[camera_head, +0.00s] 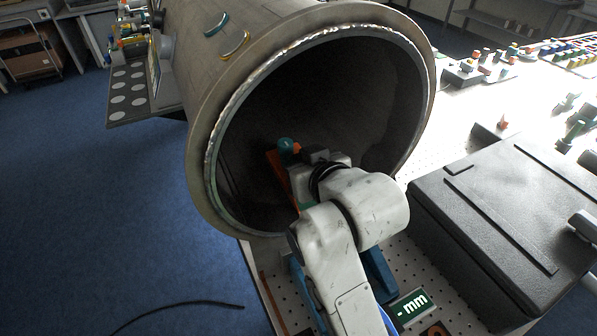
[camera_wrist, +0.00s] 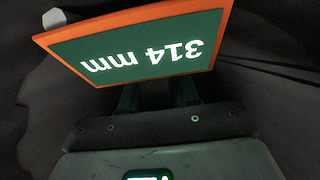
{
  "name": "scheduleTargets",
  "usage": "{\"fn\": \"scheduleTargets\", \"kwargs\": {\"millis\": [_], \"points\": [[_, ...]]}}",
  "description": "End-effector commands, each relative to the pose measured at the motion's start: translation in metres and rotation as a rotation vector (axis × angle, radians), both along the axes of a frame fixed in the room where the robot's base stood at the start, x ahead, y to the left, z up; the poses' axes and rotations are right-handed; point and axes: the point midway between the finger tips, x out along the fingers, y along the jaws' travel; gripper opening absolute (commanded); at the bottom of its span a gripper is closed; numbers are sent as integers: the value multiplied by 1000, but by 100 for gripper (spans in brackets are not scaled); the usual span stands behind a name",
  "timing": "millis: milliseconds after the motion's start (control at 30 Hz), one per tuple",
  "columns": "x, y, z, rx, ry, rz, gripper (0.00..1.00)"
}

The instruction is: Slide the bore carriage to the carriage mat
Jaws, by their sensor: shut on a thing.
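The bore carriage (camera_head: 278,166) shows as an orange part with a teal and orange knob (camera_head: 286,146) inside the large pipe. In the wrist view, an orange-framed green plate (camera_wrist: 140,50) reading 314 mm, upside down, fills the top; it appears to be on the carriage. My gripper (camera_wrist: 155,95) is just below this plate, shut on the carriage, with the grip itself mostly hidden. In the head view my arm reaches into the pipe mouth and covers the gripper. I cannot pick out the carriage mat for certain.
The grey pipe (camera_head: 204,176) surrounds my wrist, its rim close to the arm. A green "- mm" plate (camera_head: 411,305) lies on the perforated table in front. A dark case (camera_head: 500,215) stands to the right, near my arm. Small parts cover the table behind it.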

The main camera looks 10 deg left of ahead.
Motion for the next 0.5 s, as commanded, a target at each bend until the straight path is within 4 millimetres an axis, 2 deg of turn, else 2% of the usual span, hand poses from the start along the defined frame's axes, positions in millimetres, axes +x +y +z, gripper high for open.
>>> {"fn": "scheduleTargets", "kwargs": {"millis": [133, 500], "points": [[0, 0, 0, 0, 0, 0, 0], [0, 0, 3, 1, -1, 0, 0]]}}
